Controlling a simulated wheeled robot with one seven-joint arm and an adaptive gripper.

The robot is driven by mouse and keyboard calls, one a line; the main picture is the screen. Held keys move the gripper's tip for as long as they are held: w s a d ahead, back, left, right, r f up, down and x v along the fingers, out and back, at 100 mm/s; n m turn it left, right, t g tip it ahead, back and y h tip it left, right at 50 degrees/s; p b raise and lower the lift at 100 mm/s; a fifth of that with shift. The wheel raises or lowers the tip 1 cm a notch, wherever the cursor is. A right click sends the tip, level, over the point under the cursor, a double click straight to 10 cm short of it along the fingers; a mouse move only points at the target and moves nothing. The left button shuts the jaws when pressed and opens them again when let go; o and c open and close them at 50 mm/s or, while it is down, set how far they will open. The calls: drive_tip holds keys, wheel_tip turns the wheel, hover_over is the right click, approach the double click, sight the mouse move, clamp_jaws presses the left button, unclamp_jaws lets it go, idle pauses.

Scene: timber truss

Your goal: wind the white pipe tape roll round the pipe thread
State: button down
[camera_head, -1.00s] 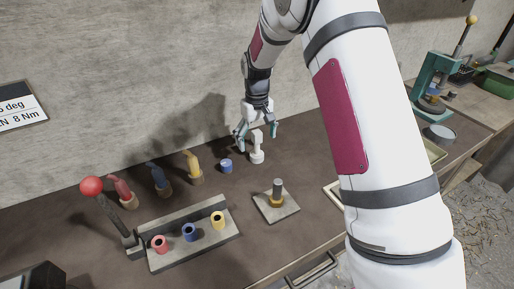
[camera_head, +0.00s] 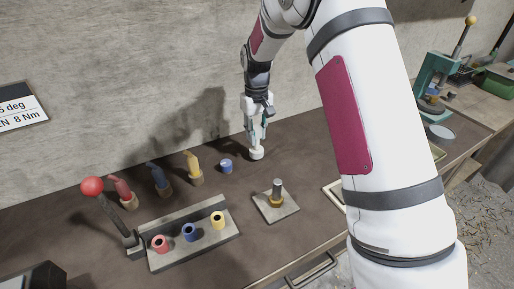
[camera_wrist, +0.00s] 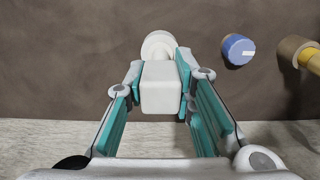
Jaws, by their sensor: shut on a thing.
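The white pipe tape roll (camera_head: 257,154) stands on the brown bench near the wall, with a white block-shaped handle above it. In the wrist view the roll (camera_wrist: 158,43) shows as a round end beyond the handle (camera_wrist: 162,88). My gripper (camera_head: 257,138) is shut on this handle, with a teal finger pad against each side. The roll appears to rest on the bench. The pipe thread (camera_head: 277,187) is an upright grey stub with a brass-coloured base, on a square grey plate (camera_head: 287,208) nearer the front edge. It is apart from my gripper.
A blue roll (camera_head: 226,166) stands just left of the tape. Red, blue and yellow-handled tools (camera_head: 194,169) stand further left. A grey block with coloured sockets (camera_head: 205,240) and a red-knobbed lever (camera_head: 92,186) are front left. Bench between tape and plate is clear.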

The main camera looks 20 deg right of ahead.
drive_tip(key=shift+r, duration=2.45)
